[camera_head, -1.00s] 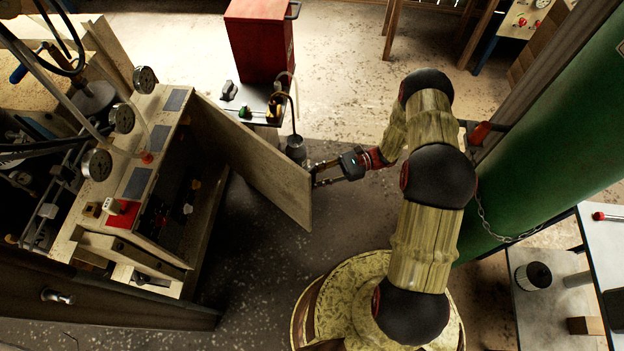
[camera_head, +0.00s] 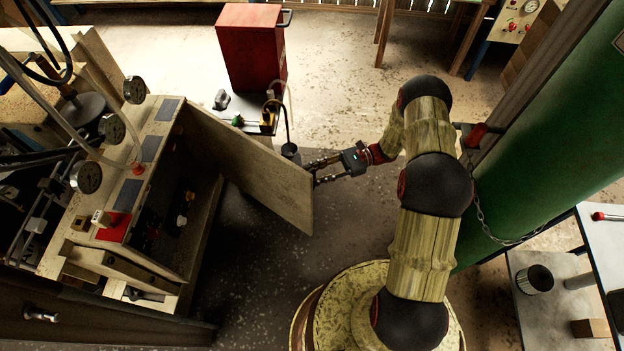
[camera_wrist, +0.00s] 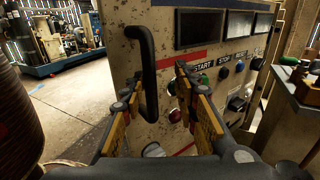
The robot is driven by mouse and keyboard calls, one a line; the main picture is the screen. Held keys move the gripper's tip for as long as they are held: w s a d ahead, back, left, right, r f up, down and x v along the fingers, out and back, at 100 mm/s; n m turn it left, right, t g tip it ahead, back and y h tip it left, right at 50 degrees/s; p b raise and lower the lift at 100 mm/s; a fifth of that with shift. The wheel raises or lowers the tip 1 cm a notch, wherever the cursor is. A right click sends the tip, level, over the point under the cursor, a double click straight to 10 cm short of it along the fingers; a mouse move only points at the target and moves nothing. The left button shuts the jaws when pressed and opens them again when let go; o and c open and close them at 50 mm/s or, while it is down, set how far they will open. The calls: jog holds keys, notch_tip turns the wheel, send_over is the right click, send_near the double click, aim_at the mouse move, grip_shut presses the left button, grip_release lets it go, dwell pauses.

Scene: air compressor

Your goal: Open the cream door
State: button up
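The cream door (camera_head: 255,165) stands swung out from the left cabinet, its free edge toward my arm and the dark interior behind it exposed. In the wrist view, its outer face (camera_wrist: 190,58) carries a black bar handle (camera_wrist: 147,62), dark displays and coloured buttons. My gripper (camera_head: 316,172) is at the door's free edge in the head view. In the wrist view, my gripper (camera_wrist: 160,78) has its fingers apart, with the handle between them, close to the left finger. Contact with the handle cannot be told.
The cabinet (camera_head: 125,190) with gauges stands left. A red box (camera_head: 250,48) and a small bench with tools (camera_head: 240,115) are behind the door. A green tank (camera_head: 550,140) stands right of my arm. Dark floor is clear in front of the door.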

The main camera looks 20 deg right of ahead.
jog(key=w+d+b, duration=0.2)
jog(key=w+d, duration=0.1)
dwell(0.5)
jog(key=shift+c, duration=0.3)
